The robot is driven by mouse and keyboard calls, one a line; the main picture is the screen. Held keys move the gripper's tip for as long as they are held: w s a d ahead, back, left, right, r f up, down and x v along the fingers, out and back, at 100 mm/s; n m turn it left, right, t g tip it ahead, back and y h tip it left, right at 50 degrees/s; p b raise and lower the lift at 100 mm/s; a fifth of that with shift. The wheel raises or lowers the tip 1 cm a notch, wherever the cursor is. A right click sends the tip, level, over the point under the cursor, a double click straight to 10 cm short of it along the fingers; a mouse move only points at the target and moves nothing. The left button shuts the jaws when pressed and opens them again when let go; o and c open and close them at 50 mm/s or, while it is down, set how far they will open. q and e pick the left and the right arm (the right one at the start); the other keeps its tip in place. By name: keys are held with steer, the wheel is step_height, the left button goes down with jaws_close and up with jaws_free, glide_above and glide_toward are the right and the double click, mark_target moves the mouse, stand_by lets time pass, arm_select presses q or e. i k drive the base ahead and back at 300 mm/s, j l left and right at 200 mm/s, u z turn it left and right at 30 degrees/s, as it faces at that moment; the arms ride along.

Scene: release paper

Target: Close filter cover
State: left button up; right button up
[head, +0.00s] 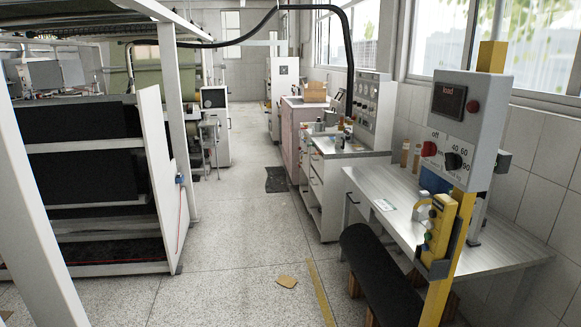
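Neither of my grippers shows in the head view. I cannot pick out a filter cover for certain. A large machine with black panels (85,170) and a white side plate (159,180) stands at the left. A white control box (467,125) with a small display and knobs is mounted on a yellow post (455,235) at the right. A yellow pendant with buttons (437,228) hangs below it. No open cover can be told on any of these.
A grey table (470,225) stands along the right wall, with a black roll (380,275) in front of it. White cabinets (335,190) line the wall beyond.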

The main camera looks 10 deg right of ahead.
mark_target(329, 117)
steer(key=i+u, duration=0.1)
steer(key=i, duration=2.35)
steer(key=i+z, duration=0.15)
steer(key=i, duration=0.4)
steer(key=i+z, duration=0.15)
steer(key=i, duration=0.35)
steer(key=i+z, duration=0.15)
steer(key=i, duration=0.4)
steer(key=i+j+z, duration=0.15)
steer(key=i, duration=0.4)
steer(key=i+j+z, duration=0.2)
steer(key=i, duration=0.3)
steer(key=i+j+z, duration=0.1)
steer(key=i+z, duration=0.15)
steer(key=i, duration=0.7)
steer(key=i+j+z, duration=0.2)
steer(key=i+j, duration=0.2)
steer(key=i+j+z, duration=0.25)
steer(key=i+j, duration=0.2)
steer(key=i+j+z, duration=0.2)
steer(key=i+j, duration=0.15)
steer(key=j, duration=0.3)
